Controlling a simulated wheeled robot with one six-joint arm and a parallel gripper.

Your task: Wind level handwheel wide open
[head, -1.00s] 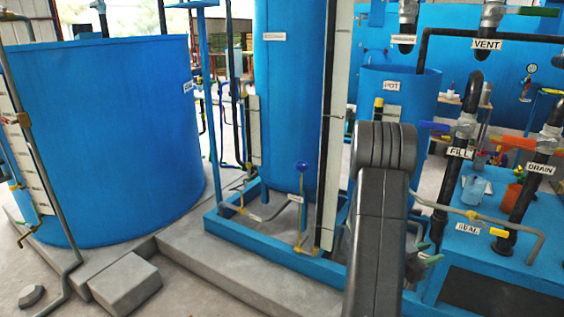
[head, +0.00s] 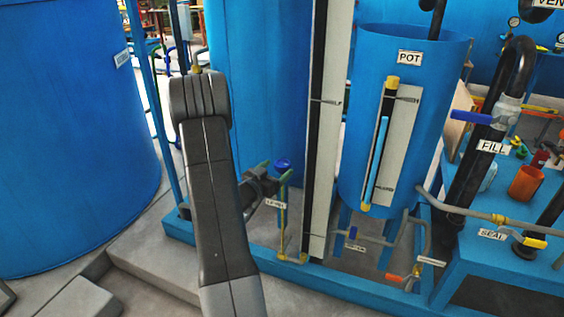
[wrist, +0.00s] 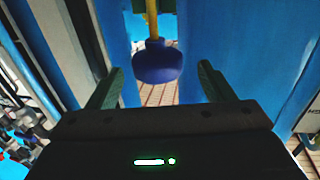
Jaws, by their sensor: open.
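The level handwheel (head: 283,164) is a small dark blue wheel on a thin yellow upright stem, with a white label (head: 275,204) beside it that seems to read LEVEL. My gripper (head: 275,174) is open close by the handwheel's left side in the head view. In the wrist view the handwheel (wrist: 156,62) sits between the two green fingers of my gripper (wrist: 160,70), near the tips. A gap shows on each side of it, so neither finger touches it there. Depth between fingers and wheel is hard to tell.
A tall white gauge board (head: 324,120) stands just right of the handwheel. The blue POT vessel (head: 440,100) is farther right, with FILL and SEAL pipes beyond. A large blue tank (head: 70,140) stands at left. A blue frame rail (head: 340,284) and concrete step lie below.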

